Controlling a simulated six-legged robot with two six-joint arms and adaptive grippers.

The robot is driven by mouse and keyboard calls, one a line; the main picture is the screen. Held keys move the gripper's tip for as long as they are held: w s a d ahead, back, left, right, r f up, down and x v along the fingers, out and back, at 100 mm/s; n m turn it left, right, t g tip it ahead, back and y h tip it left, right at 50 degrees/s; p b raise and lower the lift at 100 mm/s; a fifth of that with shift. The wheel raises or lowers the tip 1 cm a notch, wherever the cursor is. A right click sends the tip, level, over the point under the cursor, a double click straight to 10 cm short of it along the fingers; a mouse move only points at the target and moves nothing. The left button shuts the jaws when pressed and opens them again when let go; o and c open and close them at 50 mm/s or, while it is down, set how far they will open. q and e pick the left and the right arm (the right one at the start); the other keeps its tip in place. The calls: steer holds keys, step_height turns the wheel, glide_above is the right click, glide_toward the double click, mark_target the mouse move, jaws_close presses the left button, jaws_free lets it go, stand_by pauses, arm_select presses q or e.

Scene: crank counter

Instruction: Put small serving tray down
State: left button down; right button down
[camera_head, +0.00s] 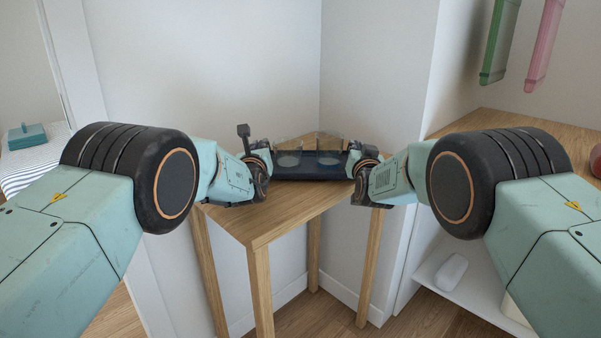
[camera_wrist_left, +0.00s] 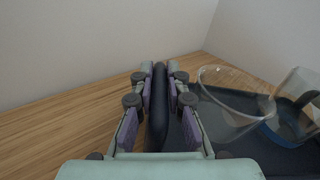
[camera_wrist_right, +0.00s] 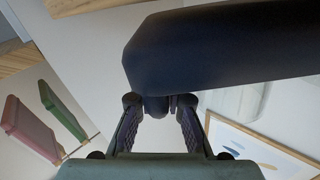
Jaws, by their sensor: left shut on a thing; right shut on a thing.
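The small serving tray (camera_head: 312,176) is dark blue and spans between my two grippers over the small wooden table (camera_head: 262,226), near the wall corner. Two clear glasses, a left one (camera_head: 288,153) and a right one (camera_head: 328,150), stand upright on it. My left gripper (camera_head: 264,165) is shut on the tray's left rim, which shows between its fingers in the left wrist view (camera_wrist_left: 158,110). My right gripper (camera_head: 364,170) is shut on the tray's right side; the tray fills the upper right wrist view (camera_wrist_right: 230,50). I cannot tell whether the tray touches the table.
Walls meet behind the tray. The front of the small table is bare. A wooden counter (camera_head: 490,122) stands at the right, with a green item (camera_head: 500,45) and a pink item (camera_head: 544,45) hanging above. A white shelf (camera_head: 425,275) lies below it. A striped surface (camera_head: 30,165) is at far left.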

arm_select(q)
steer(key=shift+d+f+b, duration=0.1)
steer(key=shift+f+b, duration=0.45)
steer(key=shift+b, duration=0.05)
arm_select(e)
steer(key=shift+a+f, duration=0.1)
steer(key=shift+f, duration=0.45)
arm_select(q)
steer(key=c, duration=1.7)
jaws_free()
steer(key=shift+f, duration=0.1)
steer(key=shift+c, duration=0.2)
arm_select(e)
steer(key=c, duration=1.7)
jaws_free()
steer(key=shift+f, duration=0.1)
steer(key=shift+c, duration=0.2)
arm_select(q)
steer(key=o, duration=0.4)
arm_select(e)
steer(key=o, duration=0.4)
arm_select(q)
steer(key=shift+s+d, duration=0.1)
steer(key=shift+s, duration=5.9)
arm_select(e)
steer(key=shift+s, duration=0.1)
steer(key=s, duration=1.1)
steer(key=shift+s+d, duration=0.2)
steer(key=shift+s, duration=0.2)
